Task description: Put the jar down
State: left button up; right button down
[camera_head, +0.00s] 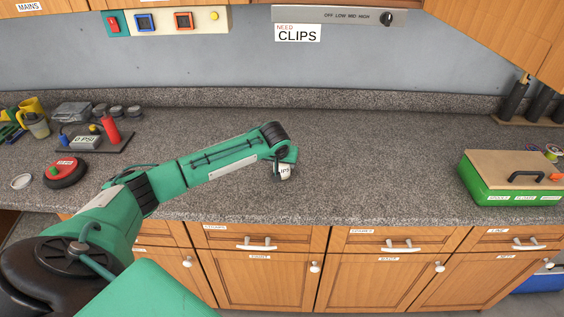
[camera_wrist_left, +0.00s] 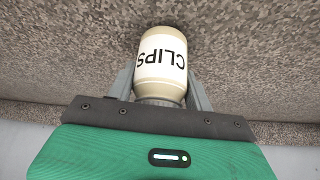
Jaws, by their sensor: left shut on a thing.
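The jar (camera_wrist_left: 162,66) is cream-coloured with a white label reading CLIPS, which appears upside down in the left wrist view. My left gripper (camera_wrist_left: 160,92) is shut on it, with a grey finger on each side. In the head view, my left arm reaches in over the counter, and its hand end (camera_head: 284,162) is above the middle of the worktop, near the front. My right gripper is not in view.
The speckled counter (camera_head: 370,165) is clear around the hand. A CLIPS sign (camera_head: 297,33) hangs on the wall behind. A green box with a wooden lid (camera_head: 512,170) stands at right. A red round device (camera_head: 65,172) and a gauge board (camera_head: 95,139) are at left.

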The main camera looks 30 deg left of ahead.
pick_arm(q)
jog(key=shift+f, duration=0.15)
jog(key=o, duration=1.2)
jog(key=b+v, duration=0.2)
jog(key=v, duration=1.1)
jog(key=shift+s+r, duration=0.15)
jog(key=shift+r, duration=0.25)
jog(key=shift+c, duration=0.2)
grip_shut()
